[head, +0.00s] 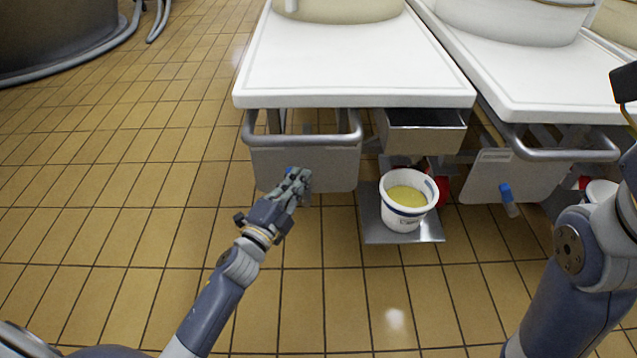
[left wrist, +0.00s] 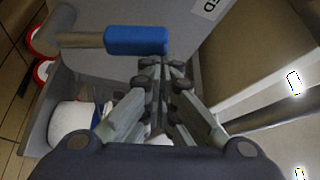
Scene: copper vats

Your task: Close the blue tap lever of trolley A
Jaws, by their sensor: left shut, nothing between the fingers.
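The blue tap lever (head: 289,171) is on the front grey panel (head: 335,168) of the nearer trolley, mostly hidden by my left gripper in the head view. In the left wrist view the blue lever grip (left wrist: 136,40) lies across the picture just beyond the fingertips, with its metal stem running left. My left gripper (head: 300,180) is shut with nothing between its fingers; its tips (left wrist: 160,62) are very close to the lever, and I cannot tell if they touch. I cannot read a trolley letter. My right arm is at the right edge, its fingers not seen.
A white bucket (head: 388,216) of yellowish liquid stands on a low metal shelf (head: 368,226), right of the lever. A rail (head: 300,140) and a white top (head: 345,60) overhang the panel. A second trolley with its own blue lever (head: 507,194) stands right.

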